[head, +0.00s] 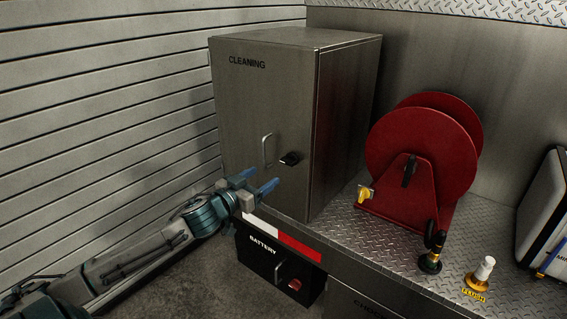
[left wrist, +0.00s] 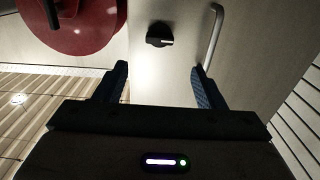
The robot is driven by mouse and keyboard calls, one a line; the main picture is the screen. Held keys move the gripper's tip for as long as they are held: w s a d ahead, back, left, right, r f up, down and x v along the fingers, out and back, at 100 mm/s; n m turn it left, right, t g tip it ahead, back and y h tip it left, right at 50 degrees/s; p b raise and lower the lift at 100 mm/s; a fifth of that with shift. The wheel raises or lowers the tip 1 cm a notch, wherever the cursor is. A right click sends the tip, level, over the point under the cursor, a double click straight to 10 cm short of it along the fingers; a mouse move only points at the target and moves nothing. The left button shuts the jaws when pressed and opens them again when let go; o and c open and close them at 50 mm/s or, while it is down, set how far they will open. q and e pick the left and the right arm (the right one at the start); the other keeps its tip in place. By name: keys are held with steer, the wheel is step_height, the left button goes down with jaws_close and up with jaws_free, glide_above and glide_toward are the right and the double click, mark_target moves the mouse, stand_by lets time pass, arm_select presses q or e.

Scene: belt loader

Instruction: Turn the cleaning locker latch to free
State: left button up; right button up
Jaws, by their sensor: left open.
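The cleaning locker (head: 262,90) is a grey metal box marked CLEANING, standing on the deck with its door shut. Its latch (head: 290,159) is a small black knob on the door, right of a bar handle (head: 267,150). My left gripper (head: 262,182) is in front of the door, below the latch and handle, open and empty. In the left wrist view the black latch (left wrist: 159,36) lies beyond the fingertips, between their lines, and the handle (left wrist: 214,35) is near one finger. I see no contact with the latch. My right gripper is not in view.
A red hose reel (head: 425,145) stands right of the locker on the tread-plate deck. A yellow valve handle (head: 366,193), a dark fitting (head: 431,255) and a white-topped FLUSH fitting (head: 481,272) are nearby. A black BATTERY box (head: 268,262) sits below the deck edge. A slatted wall is on the left.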

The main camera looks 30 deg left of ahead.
mark_target(286, 162)
arm_select(q)
steer(key=w, duration=0.3)
steer(key=w+p, duration=0.1)
steer(key=w, duration=0.5)
steer(key=shift+d+p, duration=0.35)
steer(key=shift+w+d+f, duration=0.1)
steer(key=shift+w, duration=0.7)
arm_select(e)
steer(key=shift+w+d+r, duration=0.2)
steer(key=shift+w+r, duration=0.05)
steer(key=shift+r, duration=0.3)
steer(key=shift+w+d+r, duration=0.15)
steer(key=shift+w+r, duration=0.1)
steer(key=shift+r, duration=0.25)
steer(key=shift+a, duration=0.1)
